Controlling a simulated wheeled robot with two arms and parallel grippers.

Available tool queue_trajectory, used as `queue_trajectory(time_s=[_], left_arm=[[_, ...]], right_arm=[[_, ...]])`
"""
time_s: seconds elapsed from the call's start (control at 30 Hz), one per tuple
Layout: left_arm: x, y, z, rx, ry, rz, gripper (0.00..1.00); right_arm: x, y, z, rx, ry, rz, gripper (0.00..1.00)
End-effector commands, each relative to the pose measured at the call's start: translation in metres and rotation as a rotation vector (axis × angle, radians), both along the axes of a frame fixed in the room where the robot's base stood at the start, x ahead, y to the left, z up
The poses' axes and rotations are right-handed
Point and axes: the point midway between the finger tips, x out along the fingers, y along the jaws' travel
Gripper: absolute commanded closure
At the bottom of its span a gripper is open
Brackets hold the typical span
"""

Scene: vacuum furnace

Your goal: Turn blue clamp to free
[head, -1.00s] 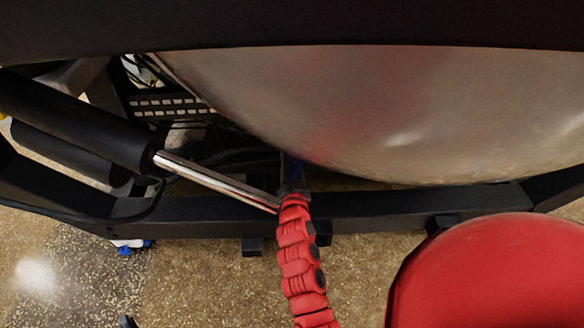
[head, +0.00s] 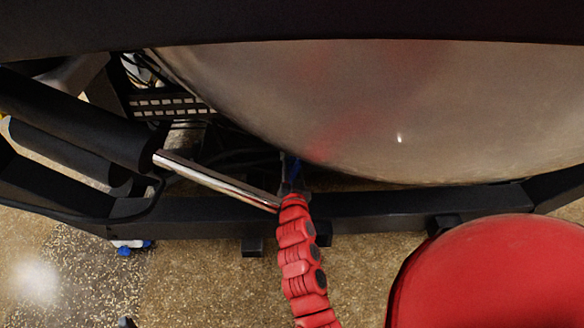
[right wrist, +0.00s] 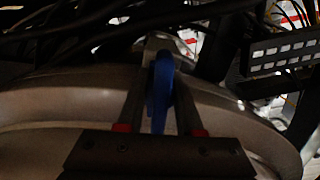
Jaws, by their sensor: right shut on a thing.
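The blue clamp (right wrist: 161,88) shows in the right wrist view as an upright blue handle between my gripper's two fingers. My right gripper (right wrist: 163,72) is shut on it, with red patches low on the fingers. In the head view, the clamp (head: 290,165) is a small dark blue patch under the big metal vessel, at the tip of my red right arm. My fingers there are small, dark and hard to make out. The clamp's far end and mount are partly hidden. My left gripper is not in view.
A large rounded metal vessel (head: 400,110) hangs just above the clamp. A dark frame beam (head: 400,207) runs across below it. A shiny rod (head: 215,180) from a black cylinder ends close to my wrist. Cables and a slotted strip (right wrist: 282,48) lie behind the clamp.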

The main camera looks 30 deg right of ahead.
Motion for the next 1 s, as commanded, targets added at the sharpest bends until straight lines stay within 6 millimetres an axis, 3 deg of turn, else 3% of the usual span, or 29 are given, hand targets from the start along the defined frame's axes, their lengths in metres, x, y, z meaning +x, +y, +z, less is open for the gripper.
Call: queue_trajectory(time_s=[0.47, 1.0], left_arm=[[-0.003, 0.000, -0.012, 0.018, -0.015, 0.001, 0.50], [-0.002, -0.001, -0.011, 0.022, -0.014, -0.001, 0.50]], right_arm=[[-0.001, 0.000, -0.001, -0.372, 0.177, 0.002, 1.00], [-0.002, -0.002, 0.000, -0.834, 0.402, 0.002, 1.00]])
